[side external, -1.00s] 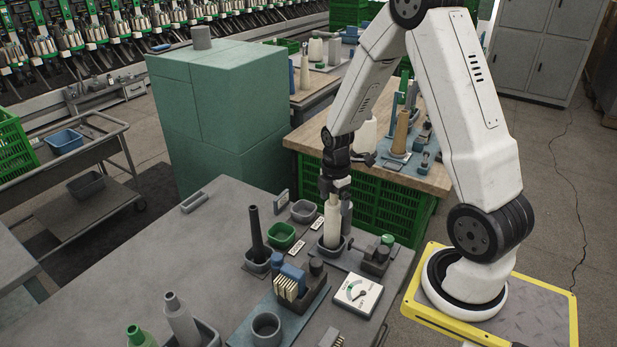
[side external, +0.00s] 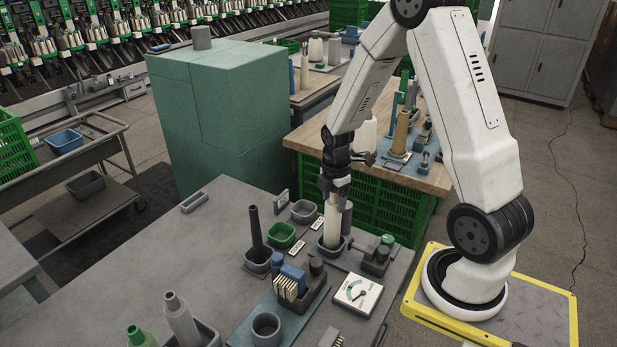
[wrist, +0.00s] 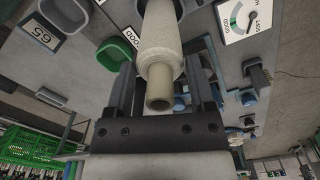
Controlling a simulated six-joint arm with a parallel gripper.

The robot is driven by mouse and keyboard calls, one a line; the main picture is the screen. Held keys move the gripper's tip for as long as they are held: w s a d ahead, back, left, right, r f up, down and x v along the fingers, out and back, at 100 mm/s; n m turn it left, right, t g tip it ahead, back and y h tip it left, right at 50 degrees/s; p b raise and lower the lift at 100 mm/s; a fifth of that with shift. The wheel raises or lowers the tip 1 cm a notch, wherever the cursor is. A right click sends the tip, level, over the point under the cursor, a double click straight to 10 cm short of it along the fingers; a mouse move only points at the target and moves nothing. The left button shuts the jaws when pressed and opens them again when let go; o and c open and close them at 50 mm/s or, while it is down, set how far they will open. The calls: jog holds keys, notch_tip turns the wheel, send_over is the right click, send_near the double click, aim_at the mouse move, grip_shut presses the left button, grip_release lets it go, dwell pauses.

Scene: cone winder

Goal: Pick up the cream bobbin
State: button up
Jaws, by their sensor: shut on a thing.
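The cream bobbin (side external: 332,222) stands upright at the right part of the grey table, its lower end in a grey cup-like holder (side external: 331,247). My gripper (side external: 334,193) is above it, pointing down, with its fingers shut on the bobbin's upper end. In the wrist view the cream bobbin (wrist: 162,45) runs between my two dark fingers, its narrow hollow end toward the camera. Whether its lower end touches the holder's floor is hidden.
A dark bobbin (side external: 255,232) stands in a holder to the left. A green bowl (side external: 281,236) and a grey bowl (side external: 304,211) lie close by. A grey cylinder (side external: 347,216) stands just right of the bobbin. A dial gauge (side external: 358,294) lies in front.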

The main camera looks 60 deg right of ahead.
jog(key=shift+r, duration=0.9)
jog(key=s+a+r, duration=0.5)
jog(key=s+r, duration=0.6)
jog(key=s, duration=0.2)
dwell(0.5)
